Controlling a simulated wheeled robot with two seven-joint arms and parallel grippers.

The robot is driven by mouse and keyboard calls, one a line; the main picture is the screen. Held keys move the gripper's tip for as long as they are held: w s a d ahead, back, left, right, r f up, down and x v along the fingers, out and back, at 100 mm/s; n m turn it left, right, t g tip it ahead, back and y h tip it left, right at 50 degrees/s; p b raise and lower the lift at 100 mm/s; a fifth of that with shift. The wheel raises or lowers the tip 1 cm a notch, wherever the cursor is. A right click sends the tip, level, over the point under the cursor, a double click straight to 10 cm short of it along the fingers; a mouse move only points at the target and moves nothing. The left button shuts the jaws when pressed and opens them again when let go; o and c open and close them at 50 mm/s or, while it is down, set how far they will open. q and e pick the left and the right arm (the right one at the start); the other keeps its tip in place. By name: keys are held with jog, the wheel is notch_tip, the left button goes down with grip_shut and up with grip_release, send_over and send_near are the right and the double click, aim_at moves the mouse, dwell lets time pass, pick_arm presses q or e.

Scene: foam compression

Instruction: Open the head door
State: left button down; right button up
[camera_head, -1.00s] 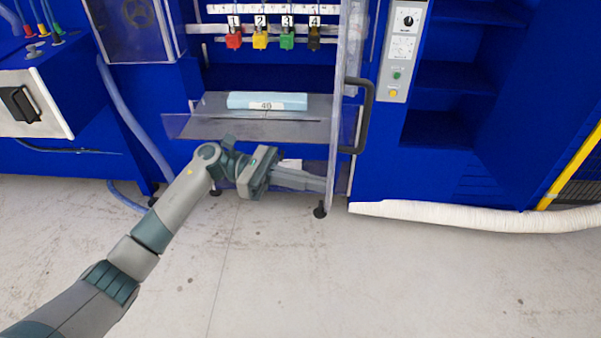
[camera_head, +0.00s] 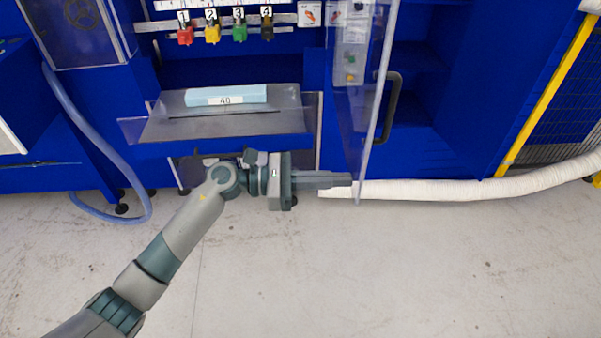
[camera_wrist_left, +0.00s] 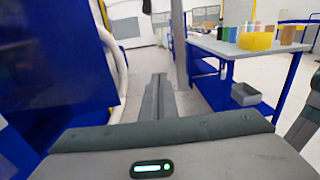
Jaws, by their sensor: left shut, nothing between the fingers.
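The head door is a clear panel (camera_head: 357,110) with a dark bar handle (camera_head: 390,107) on its outer side. It stands swung out from the blue machine, at the right of the opening, in the head view. My left gripper (camera_head: 352,186) is shut and empty. Its fingers point right, with the tips at the door's lower edge on the inner side; whether they touch it I cannot tell. The shut fingers (camera_wrist_left: 158,97) also show in the left wrist view, with an upright grey edge (camera_wrist_left: 178,45) beyond them. My right gripper is not in view.
In the opening, a light blue foam block (camera_head: 226,95) marked 40 lies on a grey plate (camera_head: 285,120). A white hose (camera_head: 470,189) runs along the floor at right. The wrist view shows a blue table (camera_wrist_left: 250,50) with coloured items. The front floor is clear.

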pick_arm(q)
jog(key=d+n+t+b, duration=0.1)
jog(key=d+t, duration=0.1)
jog(key=d, duration=1.5)
jog(key=shift+s+d+r+b, duration=0.15)
jog(key=shift+d+r+b, duration=0.1)
jog(key=shift+d+b, duration=0.1)
jog(key=shift+f, duration=0.1)
